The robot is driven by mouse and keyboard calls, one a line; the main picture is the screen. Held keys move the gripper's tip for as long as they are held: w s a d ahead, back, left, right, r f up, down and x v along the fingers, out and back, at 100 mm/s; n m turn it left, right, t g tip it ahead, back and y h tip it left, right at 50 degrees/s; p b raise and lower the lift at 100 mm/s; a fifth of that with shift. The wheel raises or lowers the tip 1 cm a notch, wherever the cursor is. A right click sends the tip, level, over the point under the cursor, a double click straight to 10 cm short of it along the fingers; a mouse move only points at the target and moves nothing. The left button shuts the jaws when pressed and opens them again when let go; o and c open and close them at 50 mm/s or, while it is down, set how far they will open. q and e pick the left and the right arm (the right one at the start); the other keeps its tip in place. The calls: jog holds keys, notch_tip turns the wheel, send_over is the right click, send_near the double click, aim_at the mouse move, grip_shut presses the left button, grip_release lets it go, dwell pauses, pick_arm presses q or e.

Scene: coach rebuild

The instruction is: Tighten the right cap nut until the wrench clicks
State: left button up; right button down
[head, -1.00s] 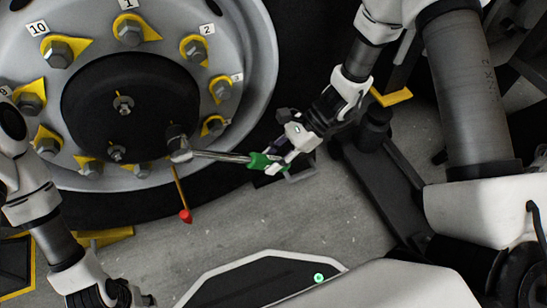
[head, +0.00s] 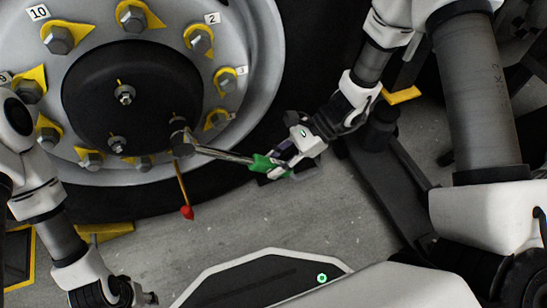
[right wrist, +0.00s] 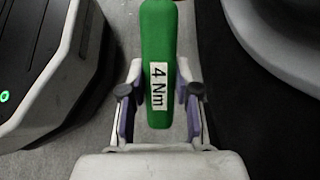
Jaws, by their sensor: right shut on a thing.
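The torque wrench has a green handle (right wrist: 158,60) marked "4 Nm" in the right wrist view, and its steel shaft (head: 222,155) shows in the head view. My right gripper (head: 278,168) is shut on the handle. The wrench head (head: 182,142) is at the lower right of the black hub cover (head: 105,110), and its dark socket (head: 178,125) hides the right cap nut. Two other cap nuts show on the cover, an upper one (head: 125,95) and a lower left one (head: 117,145). My left gripper (head: 140,295) is at the bottom left, apart from the wheel; its fingers are unclear.
The grey wheel rim (head: 255,70) carries several large nuts with yellow pointers and number tags. A thin rod with a red tip (head: 187,212) hangs below the wrench head. Grey floor (head: 330,215) lies clear below the wrench. A yellow-edged dark item (head: 18,265) is at the left.

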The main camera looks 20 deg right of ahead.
jog(key=shift+s+b, duration=0.35)
jog(key=shift+s, duration=2.1)
jog(key=shift+r, duration=0.1)
